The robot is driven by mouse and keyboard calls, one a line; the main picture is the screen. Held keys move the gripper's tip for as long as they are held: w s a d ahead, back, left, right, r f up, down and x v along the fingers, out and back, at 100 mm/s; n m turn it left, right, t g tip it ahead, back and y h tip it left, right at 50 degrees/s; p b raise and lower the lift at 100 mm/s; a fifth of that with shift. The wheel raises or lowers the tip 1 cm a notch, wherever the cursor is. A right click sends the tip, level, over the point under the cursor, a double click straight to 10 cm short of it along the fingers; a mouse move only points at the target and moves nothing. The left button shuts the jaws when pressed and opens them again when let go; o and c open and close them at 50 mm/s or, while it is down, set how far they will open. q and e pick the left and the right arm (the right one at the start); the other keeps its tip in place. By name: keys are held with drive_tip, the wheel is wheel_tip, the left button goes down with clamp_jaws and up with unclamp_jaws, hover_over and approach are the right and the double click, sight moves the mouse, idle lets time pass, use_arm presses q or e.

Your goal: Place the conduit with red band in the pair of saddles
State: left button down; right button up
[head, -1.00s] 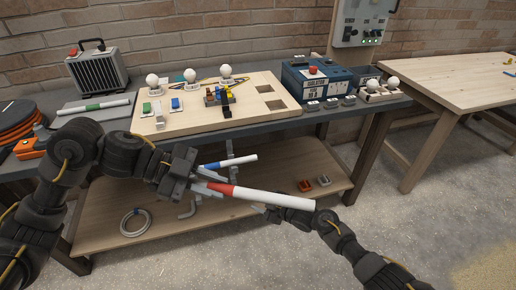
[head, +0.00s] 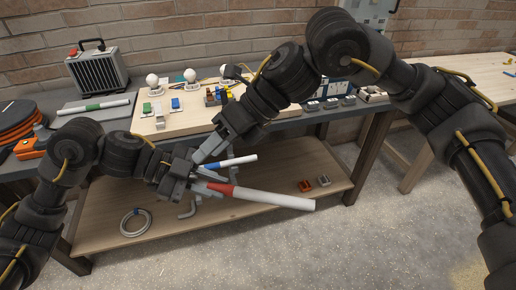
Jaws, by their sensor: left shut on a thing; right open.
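The conduit with red band (head: 265,197) is white and held slanted above the lower shelf. My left gripper (head: 203,184) is shut on it near its left end, beside the red band. My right gripper (head: 207,152) is open, just above my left gripper and close to it, pointing down-left. A conduit with blue band (head: 233,162) shows behind the two grippers; its left end is hidden. Grey bent pieces (head: 187,210) show below my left gripper, partly hidden. I cannot tell which parts are the pair of saddles.
The wooden board (head: 150,125) carries bulbs and small blocks, partly covered by my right arm. The lower shelf (head: 110,215) holds a coiled ring (head: 136,222) and orange and grey small pieces (head: 305,185).

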sight(236, 189)
drive_tip(key=s+d+r+n+t+h, duration=0.1)
drive_tip(key=s+d+n+t+h, duration=0.3)
drive_tip(key=d, duration=0.4)
drive_tip(key=shift+m+g+h, duration=0.3)
drive_tip(key=shift+g+h, duration=0.1)
drive_tip(key=shift+g, duration=0.3)
drive_tip(key=x, duration=0.8)
drive_tip(key=w+x, duration=0.1)
drive_tip(key=x, duration=0.2)
drive_tip(key=shift+w+a+f, duration=0.1)
drive_tip(key=shift+a+f, duration=0.05)
drive_tip(key=shift+f, duration=0.15)
clamp_jaws()
use_arm(q)
drive_tip(key=c, duration=1.1)
unclamp_jaws()
drive_tip(key=shift+c, duration=0.2)
drive_tip(key=shift+a, duration=0.1)
